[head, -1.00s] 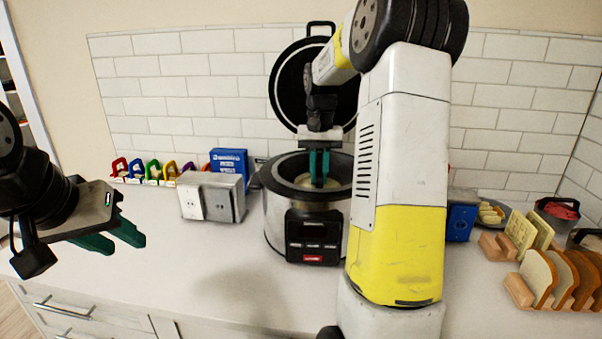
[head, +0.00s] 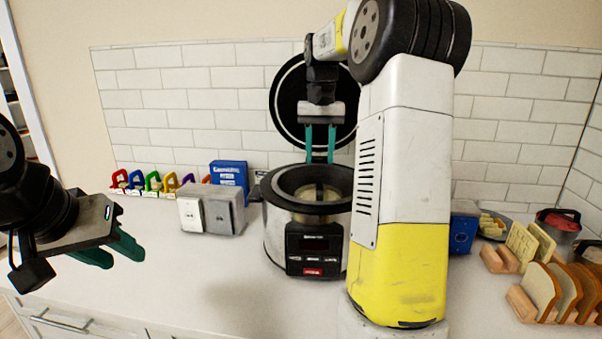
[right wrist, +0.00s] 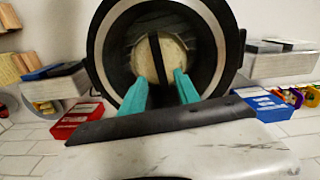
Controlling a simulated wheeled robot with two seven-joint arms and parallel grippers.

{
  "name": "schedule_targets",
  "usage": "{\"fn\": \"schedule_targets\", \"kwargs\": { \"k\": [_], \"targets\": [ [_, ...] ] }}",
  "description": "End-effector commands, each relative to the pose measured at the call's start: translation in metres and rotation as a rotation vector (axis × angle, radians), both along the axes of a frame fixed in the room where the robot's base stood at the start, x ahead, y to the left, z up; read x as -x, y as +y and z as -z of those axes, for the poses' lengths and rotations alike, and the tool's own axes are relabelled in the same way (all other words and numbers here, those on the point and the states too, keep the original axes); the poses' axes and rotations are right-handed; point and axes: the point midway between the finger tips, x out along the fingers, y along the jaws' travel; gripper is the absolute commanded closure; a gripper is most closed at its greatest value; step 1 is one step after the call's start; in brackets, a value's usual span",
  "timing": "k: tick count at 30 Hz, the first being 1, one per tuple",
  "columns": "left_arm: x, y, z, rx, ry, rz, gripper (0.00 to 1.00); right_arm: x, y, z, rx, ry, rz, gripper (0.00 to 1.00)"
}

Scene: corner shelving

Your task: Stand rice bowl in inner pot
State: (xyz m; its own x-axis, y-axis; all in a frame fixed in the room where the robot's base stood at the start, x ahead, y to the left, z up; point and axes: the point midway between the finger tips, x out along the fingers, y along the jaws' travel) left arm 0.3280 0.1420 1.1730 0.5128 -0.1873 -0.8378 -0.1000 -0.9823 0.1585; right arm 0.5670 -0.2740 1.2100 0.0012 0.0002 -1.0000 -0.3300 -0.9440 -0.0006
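The rice cooker (head: 276,232) stands open on the counter, its dark inner pot (head: 284,182) facing up. A pale, round rice bowl (head: 318,193) sits low inside the pot, partly hidden by the rim. In the right wrist view the bowl (right wrist: 172,60) shows inside the pot, crossed by a dark strip I cannot identify. I cannot tell exactly whether the bowl is level. My right gripper (head: 320,160) is above the pot, its teal fingers apart and empty, pointing down. My left gripper (head: 122,258) is open and empty at the left, over the counter.
The cooker's raised lid (head: 287,110) is behind my right gripper. A metal socket box (head: 208,213), a blue box (head: 229,174) and several coloured clips (head: 150,183) stand left of the cooker. Bread slices in a rack (head: 541,292) stand at the right. The front-left counter is clear.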

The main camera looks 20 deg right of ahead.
Motion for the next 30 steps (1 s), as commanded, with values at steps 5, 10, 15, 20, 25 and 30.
{"fn": "schedule_targets", "kwargs": {
  "k": [5,10,15,20,25,30],
  "targets": [
    [0.0,0.0,0.0,0.0,0.0,0.0,0.64,0.0,0.0,-0.023,0.0,0.0,0.0,0.62],
    [0.0,0.0,0.0,0.0,0.0,0.0,0.64,0.011,0.008,-0.034,-0.004,-0.028,-0.023,0.62],
    [0.0,0.0,0.0,0.0,0.0,0.0,0.64,0.058,0.04,-0.044,-0.022,-0.143,-0.113,0.62],
    [0.0,0.0,0.0,0.0,0.0,0.0,0.64,0.121,0.076,-0.036,-0.046,-0.289,-0.216,0.62],
    [0.0,0.0,0.0,0.0,0.0,0.0,0.64,0.183,0.107,-0.009,-0.07,-0.436,-0.306,0.62],
    [0.0,0.0,0.0,0.0,0.0,0.0,0.64,0.224,0.125,0.022,-0.084,-0.535,-0.361,0.62]
  ]
}}
